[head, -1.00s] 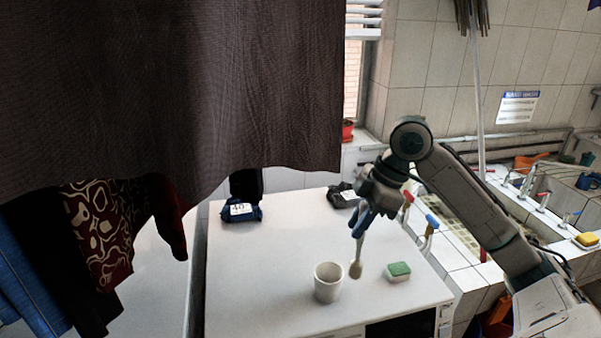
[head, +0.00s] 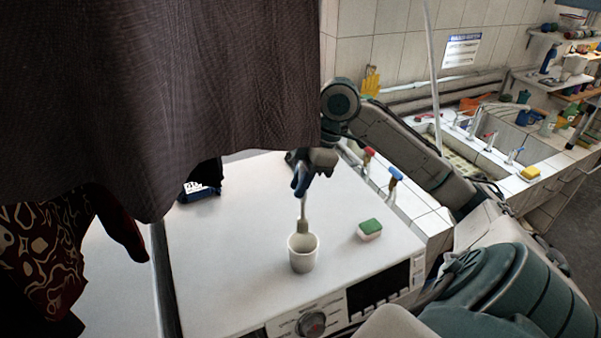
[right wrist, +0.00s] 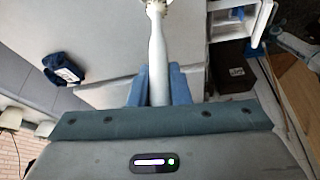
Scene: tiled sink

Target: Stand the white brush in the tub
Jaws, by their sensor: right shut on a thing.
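The white brush (head: 304,222) hangs upright, head down, from my right gripper (head: 301,188), whose blue fingers are shut on its handle. The white tub (head: 302,260) stands on the white machine top, directly below the brush in the head view. The brush head is at the tub's far rim; I cannot tell whether its tip is above the opening, inside it or behind it. In the right wrist view, the brush handle (right wrist: 157,50) runs away from between the fingers (right wrist: 158,80). My left gripper is not in view.
A green and white sponge (head: 369,230) lies right of the tub on the washing machine top (head: 230,270). A dark blue packet (head: 197,191) lies at the far left. A dark hanging cloth (head: 150,90) covers the upper left. Taps and sinks (head: 480,140) are to the right.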

